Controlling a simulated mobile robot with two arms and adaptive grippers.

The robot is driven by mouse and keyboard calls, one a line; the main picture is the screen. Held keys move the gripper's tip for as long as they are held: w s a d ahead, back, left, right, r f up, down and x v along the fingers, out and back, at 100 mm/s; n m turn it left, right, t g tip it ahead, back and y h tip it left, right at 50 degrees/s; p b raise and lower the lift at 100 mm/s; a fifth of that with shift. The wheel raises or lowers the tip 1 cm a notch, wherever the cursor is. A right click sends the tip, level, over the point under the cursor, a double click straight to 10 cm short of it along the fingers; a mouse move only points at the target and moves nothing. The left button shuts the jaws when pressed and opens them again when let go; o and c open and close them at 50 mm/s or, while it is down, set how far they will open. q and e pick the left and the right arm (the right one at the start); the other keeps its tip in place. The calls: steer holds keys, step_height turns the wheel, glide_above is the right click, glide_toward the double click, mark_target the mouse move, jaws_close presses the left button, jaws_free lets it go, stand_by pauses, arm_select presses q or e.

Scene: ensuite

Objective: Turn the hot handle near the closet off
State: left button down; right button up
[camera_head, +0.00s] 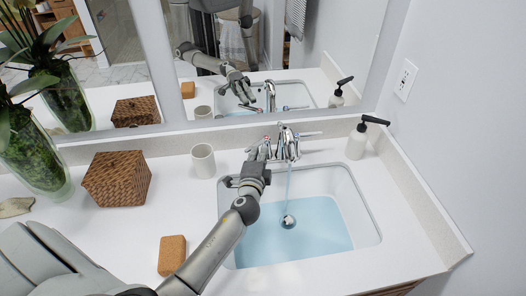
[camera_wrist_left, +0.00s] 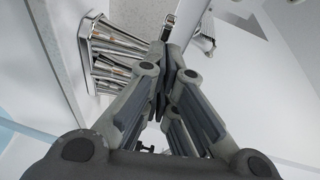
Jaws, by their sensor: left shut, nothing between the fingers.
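The chrome faucet (camera_head: 289,146) stands behind the sink, and a thin stream of water runs from its spout. Its right handle (camera_head: 308,134) points out to the right. Its left side, with the left handle, is largely hidden behind my left gripper (camera_head: 256,158). The gripper is shut and empty, close against the faucet's left side; I cannot tell whether it touches. In the left wrist view, the shut fingers (camera_wrist_left: 163,58) are beside chrome faucet parts (camera_wrist_left: 113,48). I cannot tell which handle is the hot one. My right gripper is not in view.
The white sink (camera_head: 366,205) holds bluish water. A cup (camera_head: 203,161) stands left of the gripper, with a wicker box (camera_head: 117,180) and plant vase (camera_head: 38,155) farther left. A soap dispenser (camera_head: 357,142) stands at right. A brown block (camera_head: 172,254) lies near my forearm. A mirror (camera_head: 262,60) is behind.

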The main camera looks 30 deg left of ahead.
mark_target(247, 149)
arm_select(q)
steer(key=shift+s+a+r+m+t+h, duration=0.1)
steer(key=shift+a+m+t+h, duration=0.3)
steer(key=shift+a+m+h, duration=0.6)
steer(key=shift+w+a, duration=0.15)
steer(key=shift+a, duration=0.5)
steer(key=shift+w+a, duration=0.15)
steer(key=shift+a, duration=0.45)
steer(key=shift+s+a, duration=0.1)
